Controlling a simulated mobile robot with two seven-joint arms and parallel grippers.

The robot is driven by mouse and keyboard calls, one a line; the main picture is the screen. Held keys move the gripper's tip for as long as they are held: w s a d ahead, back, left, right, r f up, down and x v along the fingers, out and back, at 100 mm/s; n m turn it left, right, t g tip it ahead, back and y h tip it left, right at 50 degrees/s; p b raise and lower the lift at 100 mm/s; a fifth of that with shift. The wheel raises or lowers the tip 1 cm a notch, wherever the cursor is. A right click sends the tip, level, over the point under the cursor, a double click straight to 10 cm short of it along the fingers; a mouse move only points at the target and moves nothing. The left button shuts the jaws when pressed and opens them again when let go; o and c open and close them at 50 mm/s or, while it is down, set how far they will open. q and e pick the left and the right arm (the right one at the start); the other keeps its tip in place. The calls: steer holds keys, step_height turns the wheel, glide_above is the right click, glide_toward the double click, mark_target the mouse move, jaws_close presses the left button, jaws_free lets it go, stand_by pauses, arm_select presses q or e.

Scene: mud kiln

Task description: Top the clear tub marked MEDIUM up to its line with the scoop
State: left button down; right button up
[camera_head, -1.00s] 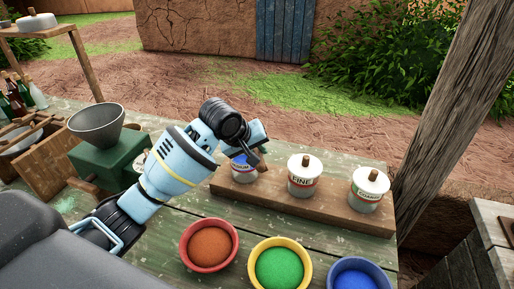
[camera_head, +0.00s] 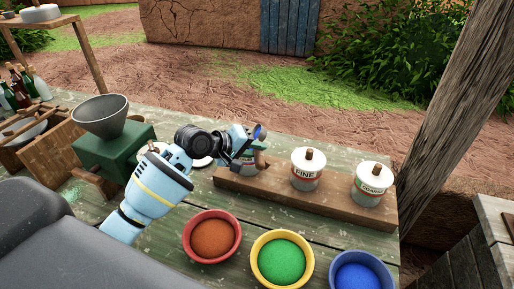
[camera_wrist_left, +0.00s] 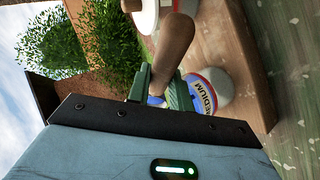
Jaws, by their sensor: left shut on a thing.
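The clear tub marked MEDIUM (camera_wrist_left: 211,88) stands on the wooden board (camera_head: 330,205); its label and pale rim show in the wrist view. In the head view my left gripper (camera_head: 246,150) mostly hides it. The left gripper, green-fingered in the wrist view (camera_wrist_left: 160,92), is shut on the scoop, whose brown wooden handle (camera_wrist_left: 174,45) sticks out past the fingers. A small blue patch (camera_head: 258,131) above the gripper looks like the scoop's bowl with blue powder; I cannot tell how full it is. The tub's fill level is hidden. My right gripper is out of view.
White-lidded tubs marked FINE (camera_head: 306,170) and COARSE (camera_head: 371,184) stand to the right on the board. Red-brown (camera_head: 211,237), green (camera_head: 281,259) and blue (camera_head: 360,274) powder bowls are in front. A green grinder with a grey funnel (camera_head: 101,117) stands left.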

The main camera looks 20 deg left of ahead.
arm_select(q)
steer(key=shift+f+h, duration=0.2)
steer(key=shift+h, duration=0.1)
steer(key=shift+r, duration=1)
steer(key=shift+a, duration=0.1)
